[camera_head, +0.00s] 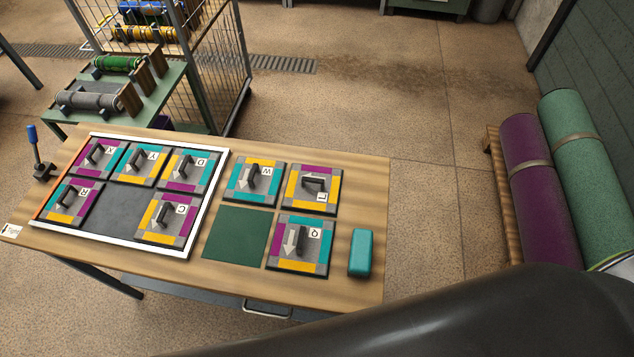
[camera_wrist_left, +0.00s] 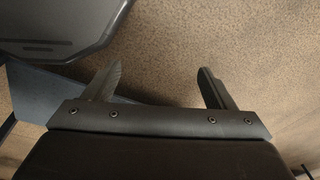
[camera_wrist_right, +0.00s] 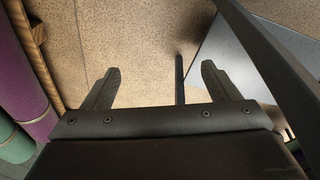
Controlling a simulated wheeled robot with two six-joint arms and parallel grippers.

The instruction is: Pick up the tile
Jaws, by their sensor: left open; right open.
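Several square tiles with coloured borders, black handles, arrows and letters lie on the wooden table. The white-framed tray (camera_head: 115,207) holds tile X (camera_head: 97,156), tile Y (camera_head: 145,163), tile D (camera_head: 189,170), tile R (camera_head: 70,201) and tile C (camera_head: 164,218). Outside it lie tile W (camera_head: 253,181), tile L (camera_head: 312,190) and tile Q (camera_head: 300,245). My left gripper (camera_wrist_left: 160,82) is open and empty, with floor behind its fingers. My right gripper (camera_wrist_right: 161,78) is open and empty, also over floor. Neither gripper shows in the head view.
A bare green square (camera_head: 237,236) lies beside tile Q. A teal block (camera_head: 360,252) stands near the table's right edge. A blue-handled lever (camera_head: 35,150) is at the left. Rolled rugs (camera_head: 540,190) lie at the right. My dark arm link crosses the lower right.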

